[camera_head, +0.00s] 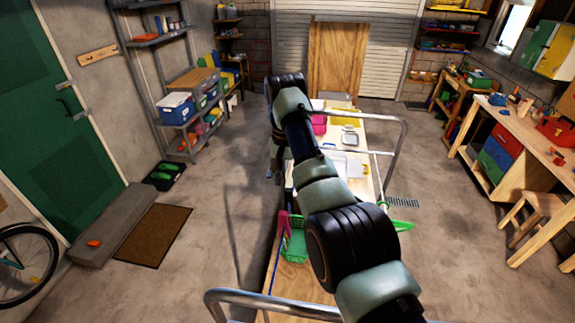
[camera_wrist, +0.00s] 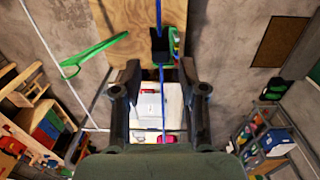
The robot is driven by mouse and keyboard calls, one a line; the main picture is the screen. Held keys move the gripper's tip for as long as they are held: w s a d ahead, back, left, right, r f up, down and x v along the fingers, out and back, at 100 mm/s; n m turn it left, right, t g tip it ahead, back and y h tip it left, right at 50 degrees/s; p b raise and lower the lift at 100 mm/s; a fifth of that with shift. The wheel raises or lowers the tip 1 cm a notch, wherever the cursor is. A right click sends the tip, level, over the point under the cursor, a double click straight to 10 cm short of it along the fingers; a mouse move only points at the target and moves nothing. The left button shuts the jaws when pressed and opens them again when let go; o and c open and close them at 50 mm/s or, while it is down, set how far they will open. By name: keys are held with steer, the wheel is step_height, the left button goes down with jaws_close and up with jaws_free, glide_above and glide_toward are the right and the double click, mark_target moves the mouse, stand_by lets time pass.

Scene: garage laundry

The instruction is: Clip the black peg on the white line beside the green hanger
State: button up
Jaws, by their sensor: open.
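In the wrist view my gripper (camera_wrist: 160,68) is open, its two dark fingers apart at left and right. A dark block (camera_wrist: 160,46), which looks like the black peg, shows on a blue line (camera_wrist: 158,15) just beyond the fingertips; whether it lies between them I cannot tell. The green hanger (camera_wrist: 95,52) is up and left of my gripper. Its left end meets a thin white line (camera_wrist: 42,37) that slants down the left side. In the head view the green hanger (camera_head: 403,226) shows right of my arm; my gripper and the peg are hidden there.
A wooden bench carries a green basket (camera_head: 296,246) and, farther back, a pink container (camera_head: 319,124). A metal rail (camera_head: 393,150) stands along its right side. A workbench (camera_head: 510,135) is at the right, shelves (camera_head: 173,90) at the left. Floor is open on both sides.

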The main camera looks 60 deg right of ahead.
mark_target(289, 190)
steer(key=shift+f+b, duration=0.55)
steer(key=shift+f, duration=2.15)
jaws_close()
steer(key=shift+r+p, duration=0.55)
steer(key=shift+r, duration=2.2)
